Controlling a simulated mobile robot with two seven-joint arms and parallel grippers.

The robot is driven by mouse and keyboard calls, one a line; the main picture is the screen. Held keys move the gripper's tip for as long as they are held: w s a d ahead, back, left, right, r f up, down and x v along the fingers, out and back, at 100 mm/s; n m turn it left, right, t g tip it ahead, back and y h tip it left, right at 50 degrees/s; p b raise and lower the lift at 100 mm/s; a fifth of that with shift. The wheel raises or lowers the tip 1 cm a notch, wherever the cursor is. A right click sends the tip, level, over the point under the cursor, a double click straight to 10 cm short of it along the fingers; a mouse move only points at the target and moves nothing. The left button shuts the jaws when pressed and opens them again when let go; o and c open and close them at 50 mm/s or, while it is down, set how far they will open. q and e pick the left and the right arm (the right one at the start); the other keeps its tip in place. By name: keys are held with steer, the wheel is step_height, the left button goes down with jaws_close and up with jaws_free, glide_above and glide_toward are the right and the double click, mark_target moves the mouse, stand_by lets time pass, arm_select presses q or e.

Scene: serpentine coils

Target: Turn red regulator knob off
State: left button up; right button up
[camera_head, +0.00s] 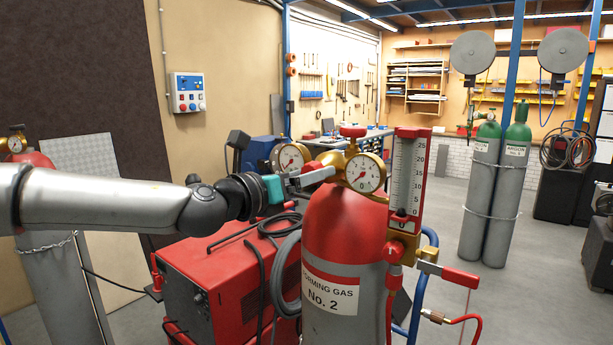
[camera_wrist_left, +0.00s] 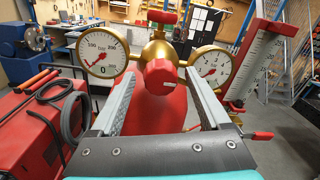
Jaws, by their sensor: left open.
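The red regulator knob (camera_wrist_left: 160,74) faces the camera in the left wrist view, on the brass regulator between two round gauges. My left gripper (camera_wrist_left: 161,80) is open, with one finger on each side of the knob. Contact is not clear. In the head view my left gripper (camera_head: 322,176) reaches in from the left to the regulator. Below it stands the red-topped forming gas cylinder (camera_head: 345,220). My right gripper is not in view.
A red valve handwheel (camera_head: 353,131) tops the cylinder. The right gauge (camera_head: 365,173) and a flowmeter tube (camera_head: 408,175) stand close right of my fingers; the left gauge (camera_head: 291,159) is behind them. A red welding machine (camera_head: 225,285) sits below my arm.

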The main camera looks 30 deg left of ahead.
arm_select(q)
steer(key=shift+c, duration=0.2)
jaws_close()
stand_by(0.6)
